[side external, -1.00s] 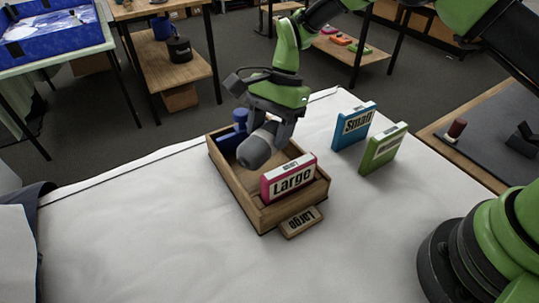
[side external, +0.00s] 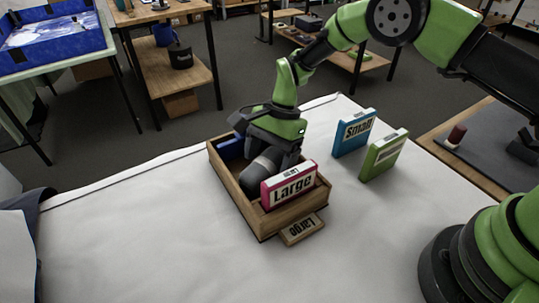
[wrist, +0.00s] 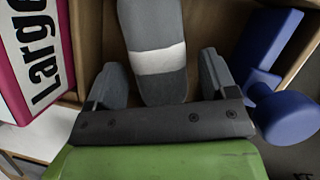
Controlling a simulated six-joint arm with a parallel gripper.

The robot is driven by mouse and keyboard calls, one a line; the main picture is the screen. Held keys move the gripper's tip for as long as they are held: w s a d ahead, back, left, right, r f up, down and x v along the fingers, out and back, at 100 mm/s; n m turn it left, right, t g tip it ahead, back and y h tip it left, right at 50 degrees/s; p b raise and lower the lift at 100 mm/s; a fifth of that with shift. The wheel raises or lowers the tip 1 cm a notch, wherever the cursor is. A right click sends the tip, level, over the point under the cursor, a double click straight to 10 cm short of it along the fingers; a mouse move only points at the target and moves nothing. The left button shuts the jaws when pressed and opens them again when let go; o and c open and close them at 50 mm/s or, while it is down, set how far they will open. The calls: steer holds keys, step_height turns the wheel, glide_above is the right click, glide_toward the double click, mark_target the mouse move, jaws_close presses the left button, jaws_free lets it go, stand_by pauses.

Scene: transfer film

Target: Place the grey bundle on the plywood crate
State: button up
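The grey bundle (wrist: 158,75), a rounded grey roll with a pale band, lies inside the open plywood crate (side external: 240,193). In the side view the bundle (side external: 256,177) is partly hidden by my gripper and a pink box. My gripper (side external: 280,162) is lowered into the crate over the bundle. In the wrist view the fingers stand on either side of the bundle, with narrow gaps showing, so the gripper looks open around it.
A pink "Large" box (side external: 289,185) stands in the crate's front end, and a blue object (wrist: 277,90) lies at the other end. A wooden "Large" label (side external: 302,229) is at the crate's front. Blue (side external: 354,132) and green (side external: 384,155) boxes stand to the right. The white table is clear at left.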

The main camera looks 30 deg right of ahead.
steer(key=v, duration=1.2)
steer(key=shift+r, duration=0.25)
steer(key=s+d+r+n+t, duration=0.2)
steer(key=s+r, duration=0.2)
steer(key=r, duration=0.4)
steer(key=s+d+r+n+t, duration=0.2)
steer(key=s+r, duration=0.3)
steer(key=r, duration=0.2)
steer(key=s+d+n+t+h, duration=0.1)
steer(key=s+d+n+t, duration=0.1)
steer(key=s, duration=0.6)
steer(key=s+d+r+n+t+h, duration=0.1)
steer(key=s+d+n+t, duration=0.1)
steer(key=s, duration=0.5)
steer(key=shift+s+r+n+t, duration=0.3)
steer(key=shift+s+n+t, duration=0.15)
steer(key=shift+n, duration=0.35)
